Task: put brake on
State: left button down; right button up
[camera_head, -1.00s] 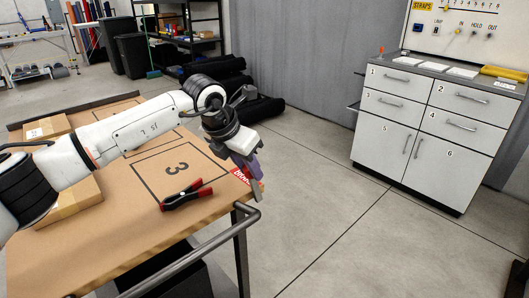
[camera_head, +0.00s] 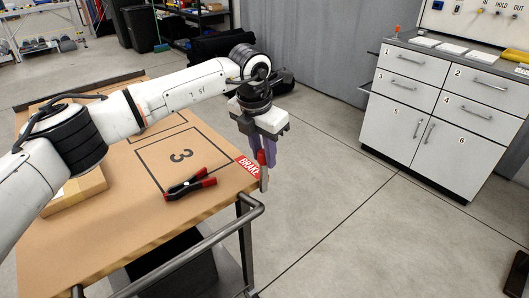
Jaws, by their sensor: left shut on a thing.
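The cart (camera_head: 95,255) has a brown top with a red BRAKE label (camera_head: 246,166) at its right corner. A slim red brake lever (camera_head: 261,158) stands beside the label at the cart's edge. My left gripper (camera_head: 263,172) points down at this corner and is shut on the lever, its fingers hiding part of it. My right gripper is not in view.
A red and black clamp (camera_head: 190,186) lies by the marked square 3 on the cart top. A cardboard box (camera_head: 75,194) sits behind my left arm. A metal rail (camera_head: 190,245) runs along the cart's near side. A white cabinet (camera_head: 430,120) stands right, with clear floor between.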

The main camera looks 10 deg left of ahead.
pick_arm(q)
jog(key=c, duration=1.5)
grip_release()
jog(key=shift+w, duration=0.1)
jog(key=shift+o, duration=0.2)
jog(key=b+v, duration=0.1)
jog(key=v, duration=0.9)
jog(key=shift+r, duration=0.15)
